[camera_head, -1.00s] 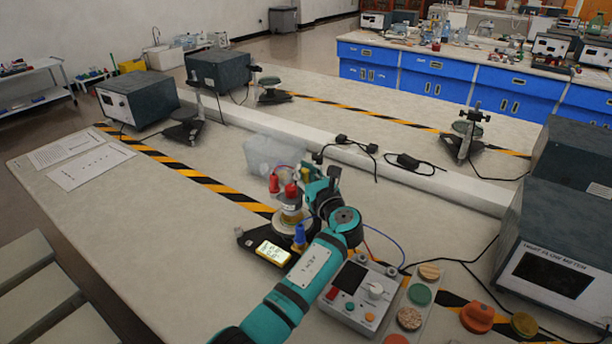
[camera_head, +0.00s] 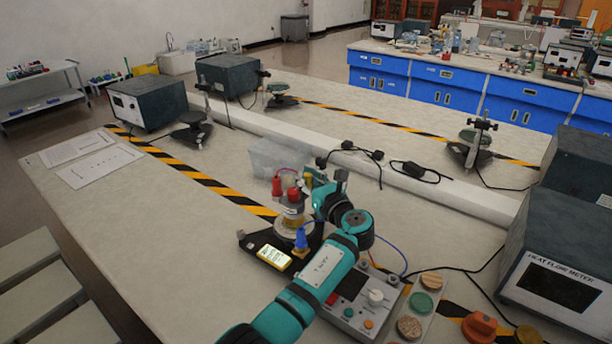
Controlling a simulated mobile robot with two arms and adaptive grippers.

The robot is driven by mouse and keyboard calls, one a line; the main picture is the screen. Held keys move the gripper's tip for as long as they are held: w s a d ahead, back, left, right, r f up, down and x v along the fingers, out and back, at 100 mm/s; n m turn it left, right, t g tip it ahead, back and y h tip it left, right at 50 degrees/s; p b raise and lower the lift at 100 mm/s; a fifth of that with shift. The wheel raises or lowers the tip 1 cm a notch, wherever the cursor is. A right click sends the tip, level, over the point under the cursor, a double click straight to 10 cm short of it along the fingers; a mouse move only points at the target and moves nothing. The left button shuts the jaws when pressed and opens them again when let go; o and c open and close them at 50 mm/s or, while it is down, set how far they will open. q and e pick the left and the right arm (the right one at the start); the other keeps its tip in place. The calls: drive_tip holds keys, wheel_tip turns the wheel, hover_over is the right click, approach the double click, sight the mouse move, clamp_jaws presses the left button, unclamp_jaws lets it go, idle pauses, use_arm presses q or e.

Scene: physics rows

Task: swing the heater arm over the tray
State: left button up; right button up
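A black-based instrument (camera_head: 246,240) with a lit yellow display stands on the bench near the middle. Over it is a round metal and amber part (camera_head: 290,222) with red caps on top, which looks like the heater head. A blue plug (camera_head: 301,240) sits beside it. My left gripper (camera_head: 332,188) is close at the right of the red-capped part. Its fingers are partly hidden by its own body, so I cannot tell its opening or whether it touches the heater. A clear plastic tray (camera_head: 275,157) stands just behind. My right gripper is out of view.
A control box with knobs (camera_head: 350,305) and a strip of sample discs (camera_head: 421,303) lie right of my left arm. A heat flow meter (camera_head: 556,285) stands at the right. A white raised rail (camera_head: 430,185) crosses behind. The bench's left part is mostly clear.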

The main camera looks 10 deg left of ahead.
use_arm(q)
drive_tip(key=o, duration=0.4)
drive_tip(key=shift+s+d+r, duration=0.1)
drive_tip(key=shift+s+d, duration=0.25)
drive_tip(key=shift+r, duration=0.1)
drive_tip(key=shift+w+a, duration=0.15)
drive_tip(key=shift+r, duration=0.25)
wheel_tip(320, 180, up, 9)
drive_tip(key=shift+r, duration=0.2)
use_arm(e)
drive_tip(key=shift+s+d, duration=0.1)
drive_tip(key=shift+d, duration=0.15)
